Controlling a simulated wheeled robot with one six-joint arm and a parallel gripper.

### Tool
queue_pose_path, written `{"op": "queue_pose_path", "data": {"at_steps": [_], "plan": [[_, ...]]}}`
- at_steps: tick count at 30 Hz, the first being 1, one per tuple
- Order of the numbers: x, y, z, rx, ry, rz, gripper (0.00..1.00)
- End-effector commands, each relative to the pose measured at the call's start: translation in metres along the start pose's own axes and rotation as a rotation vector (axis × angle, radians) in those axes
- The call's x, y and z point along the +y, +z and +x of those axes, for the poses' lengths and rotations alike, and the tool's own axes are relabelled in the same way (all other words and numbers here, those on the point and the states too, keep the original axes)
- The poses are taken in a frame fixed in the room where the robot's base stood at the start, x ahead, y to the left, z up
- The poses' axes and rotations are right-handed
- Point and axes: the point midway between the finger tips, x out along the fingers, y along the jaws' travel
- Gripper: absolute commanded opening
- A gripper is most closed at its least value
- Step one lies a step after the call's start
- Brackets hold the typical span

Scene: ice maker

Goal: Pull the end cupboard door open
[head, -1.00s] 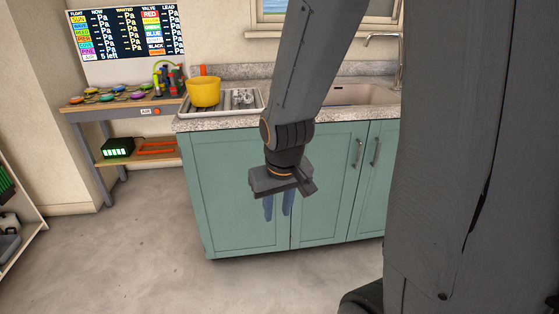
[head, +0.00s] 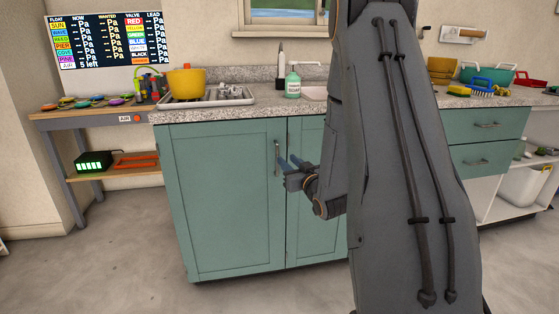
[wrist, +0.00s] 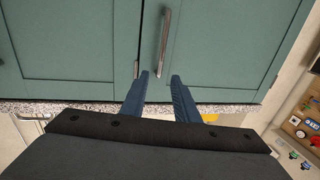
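The teal end cupboard door (head: 226,205) at the left of the cabinet is closed. Its upright metal handle (head: 277,158) is near the door's right edge. My gripper (head: 287,161) points at this handle from the right, with its blue fingers apart and empty. In the wrist view, which shows the cabinet upside down, the handle (wrist: 165,38) lies ahead, and one end of it shows between the tips of my open gripper (wrist: 160,78). I cannot tell whether the fingertips are around the handle or still short of it.
The second cupboard door (head: 305,222) is closed, partly behind my arm. A granite counter (head: 265,105) above holds a yellow pot (head: 186,82) and a soap bottle (head: 292,83). A wooden bench (head: 75,117) stands at the left. The floor (head: 130,270) before the end door is clear.

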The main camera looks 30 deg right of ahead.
Motion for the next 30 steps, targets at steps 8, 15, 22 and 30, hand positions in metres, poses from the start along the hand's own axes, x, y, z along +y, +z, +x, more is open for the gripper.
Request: {"op": "queue_pose_path", "data": {"at_steps": [8, 15, 22, 30], "plan": [[-0.001, -0.001, 0.042, 0.002, -0.001, -0.002, 0.28], [-0.001, 0.000, 0.067, 0.000, 0.000, 0.000, 0.28], [-0.001, -0.001, 0.072, -0.001, 0.000, 0.000, 0.28], [-0.001, -0.001, 0.072, -0.001, 0.000, 0.000, 0.03]]}}
